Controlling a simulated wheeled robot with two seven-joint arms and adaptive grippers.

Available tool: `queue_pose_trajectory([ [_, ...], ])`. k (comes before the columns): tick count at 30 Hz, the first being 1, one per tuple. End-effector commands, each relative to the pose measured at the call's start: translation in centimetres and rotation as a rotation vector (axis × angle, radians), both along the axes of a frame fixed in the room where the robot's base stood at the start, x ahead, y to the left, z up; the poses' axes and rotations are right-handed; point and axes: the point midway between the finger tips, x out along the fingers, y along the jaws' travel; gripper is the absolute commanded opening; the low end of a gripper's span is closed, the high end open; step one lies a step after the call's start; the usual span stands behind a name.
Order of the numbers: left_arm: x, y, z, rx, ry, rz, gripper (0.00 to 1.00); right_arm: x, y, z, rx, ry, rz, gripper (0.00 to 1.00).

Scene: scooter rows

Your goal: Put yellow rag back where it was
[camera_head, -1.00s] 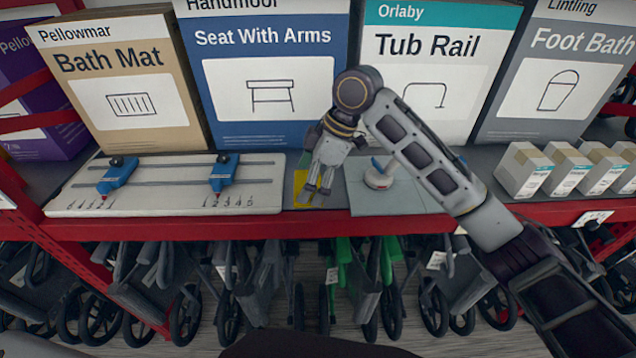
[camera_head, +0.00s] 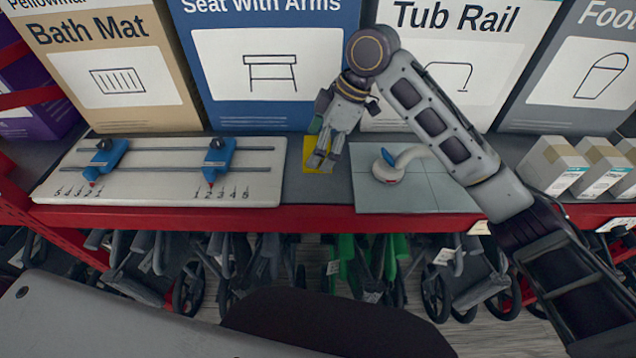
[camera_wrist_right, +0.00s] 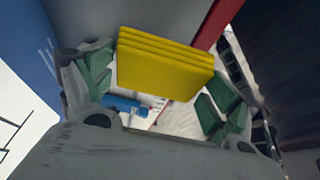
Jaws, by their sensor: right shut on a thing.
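The yellow rag (camera_head: 317,157) is a flat, folded piece with several layers, seen clearly in the wrist view (camera_wrist_right: 165,65). My right gripper (camera_head: 325,160) is shut on it, with the rag between its green-padded fingers (camera_wrist_right: 160,95). The gripper points down over the grey shelf strip between the white scale board (camera_head: 160,195) and the pale tiled panel (camera_head: 425,190). In the head view the fingers cover part of the rag. I cannot tell whether the rag touches the shelf. My left gripper is out of view.
The board carries two blue sliders (camera_head: 218,160). A white handle with a blue tab (camera_head: 388,168) stands on the panel. Large boxes, such as the blue Seat With Arms box (camera_head: 265,100), stand behind. Small cartons (camera_head: 555,165) are right. The red shelf edge (camera_head: 320,218) runs in front.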

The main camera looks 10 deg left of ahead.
Motion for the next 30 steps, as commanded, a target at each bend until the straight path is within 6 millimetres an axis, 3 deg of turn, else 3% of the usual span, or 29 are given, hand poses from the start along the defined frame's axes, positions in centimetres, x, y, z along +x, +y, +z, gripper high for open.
queue_pose_trajectory([
  [8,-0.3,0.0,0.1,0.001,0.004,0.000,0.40,0.0,0.0,-0.8,-0.001,0.001,-0.001,0.70],
  [21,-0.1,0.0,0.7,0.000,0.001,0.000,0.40,0.0,-0.1,-5.9,0.000,0.001,-0.001,0.70],
  [30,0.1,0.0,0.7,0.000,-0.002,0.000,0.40,0.0,0.0,-6.3,0.000,0.000,0.000,0.70],
])
